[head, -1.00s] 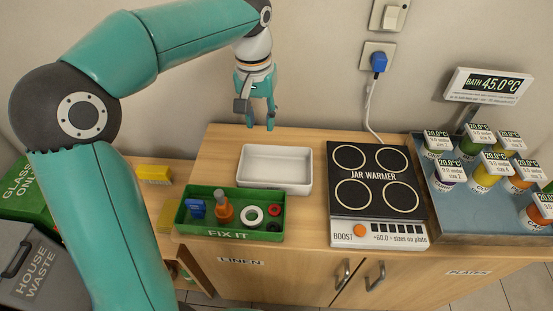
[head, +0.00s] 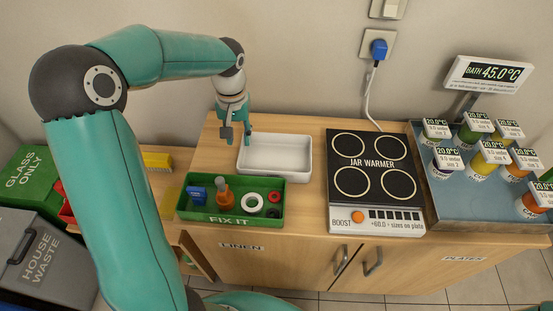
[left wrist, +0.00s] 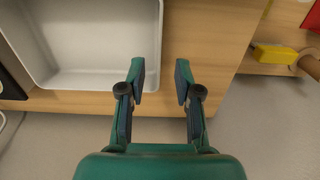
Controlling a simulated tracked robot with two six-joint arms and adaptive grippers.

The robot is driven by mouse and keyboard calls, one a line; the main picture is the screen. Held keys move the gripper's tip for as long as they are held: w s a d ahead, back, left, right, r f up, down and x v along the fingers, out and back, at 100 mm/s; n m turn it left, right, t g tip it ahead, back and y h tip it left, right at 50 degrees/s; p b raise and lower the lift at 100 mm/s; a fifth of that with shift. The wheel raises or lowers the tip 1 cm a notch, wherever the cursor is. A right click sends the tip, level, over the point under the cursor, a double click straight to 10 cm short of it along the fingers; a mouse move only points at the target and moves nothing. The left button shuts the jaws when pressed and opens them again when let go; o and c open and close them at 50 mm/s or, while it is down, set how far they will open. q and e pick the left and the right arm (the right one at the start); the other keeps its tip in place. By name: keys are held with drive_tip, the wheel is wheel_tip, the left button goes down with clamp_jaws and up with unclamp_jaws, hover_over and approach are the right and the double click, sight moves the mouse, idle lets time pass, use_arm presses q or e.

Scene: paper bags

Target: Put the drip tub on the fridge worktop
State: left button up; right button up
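The white rectangular tub (head: 275,171), which fits the drip tub, stands empty on the wooden cabinet top between the green FIX IT tray and the wall. In the left wrist view the tub (left wrist: 95,79) fills the upper left. My left gripper (head: 238,137) points down at the tub's left back corner. In the left wrist view my left gripper (left wrist: 162,82) is open and empty, with one fingertip over the tub's inside and the other outside its rim. I cannot tell whether it touches the tub. My right gripper is out of view. I see no worktop marked as a fridge.
The green FIX IT tray (head: 232,218) holds small parts in front of the tub. The jar warmer (head: 343,209) stands right of it, with jars on a blue-grey tray (head: 448,218) beyond. Bins stand at the left. A yellow brush (head: 158,160) lies on a lower surface.

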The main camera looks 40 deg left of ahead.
sight(241, 149)
use_arm(q)
drive_tip(key=shift+d+f, duration=0.1)
drive_tip(key=shift+f, duration=2.6)
clamp_jaws()
